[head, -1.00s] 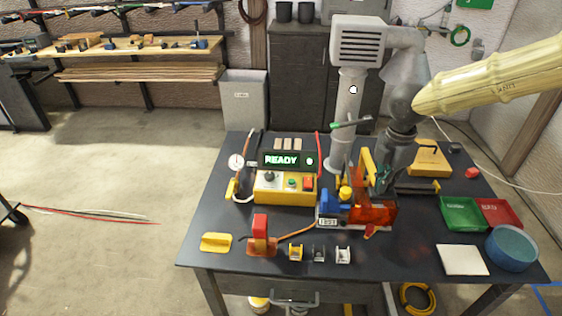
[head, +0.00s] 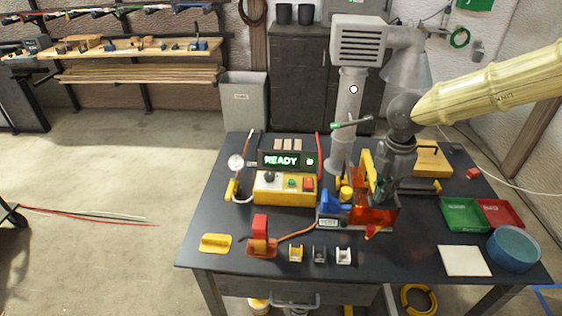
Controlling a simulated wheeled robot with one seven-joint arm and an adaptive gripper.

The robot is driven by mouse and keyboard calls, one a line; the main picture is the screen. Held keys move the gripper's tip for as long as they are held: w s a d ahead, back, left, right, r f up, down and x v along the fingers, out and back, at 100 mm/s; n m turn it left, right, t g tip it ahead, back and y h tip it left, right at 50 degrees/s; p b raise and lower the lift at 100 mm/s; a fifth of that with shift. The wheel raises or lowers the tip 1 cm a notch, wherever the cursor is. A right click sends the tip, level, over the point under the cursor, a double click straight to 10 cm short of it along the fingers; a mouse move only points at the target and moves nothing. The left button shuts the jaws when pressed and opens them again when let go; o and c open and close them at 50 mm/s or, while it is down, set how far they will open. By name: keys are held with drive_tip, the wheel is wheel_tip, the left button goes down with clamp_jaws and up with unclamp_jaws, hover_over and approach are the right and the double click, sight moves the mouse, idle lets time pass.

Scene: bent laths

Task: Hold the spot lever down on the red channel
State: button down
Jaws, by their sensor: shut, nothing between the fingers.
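A fixture stands at the middle right of the bench. It has a blue block (head: 333,204), a yellow knob (head: 346,193), an upright yellow bar (head: 367,163) and an orange-red see-through part (head: 375,214). A small red handle (head: 373,232) juts from its front. I cannot tell for sure which part is the spot lever; the red channel is not clearly seen. My gripper (head: 382,187) is shut and empty, pointing down beside the yellow bar, behind and above the orange-red part. Its fingertips are mostly hidden, so contact cannot be told.
A yellow control box (head: 285,198) with a display (head: 283,160) reading READY stands left of the fixture. A red block on an orange base (head: 259,243) and small channel pieces (head: 319,255) lie in front. Green (head: 463,214) and red (head: 505,211) trays and a blue bowl (head: 513,249) are at right.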

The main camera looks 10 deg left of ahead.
drive_tip(key=shift+s+f+b, duration=0.3)
drive_tip(key=shift+f, duration=0.45)
idle(0.7)
drive_tip(key=shift+s+f, duration=0.3)
drive_tip(key=shift+f, duration=0.05)
idle(1.6)
drive_tip(key=shift+r+p, duration=0.1)
drive_tip(key=shift+p, duration=0.2)
drive_tip(key=w+r+p, duration=0.3)
drive_tip(key=r+p, duration=0.6)
drive_tip(key=r, duration=0.2)
drive_tip(key=shift+w+r+p, duration=0.15)
drive_tip(key=shift+w+p, duration=0.15)
drive_tip(key=shift+p, duration=0.05)
idle(0.4)
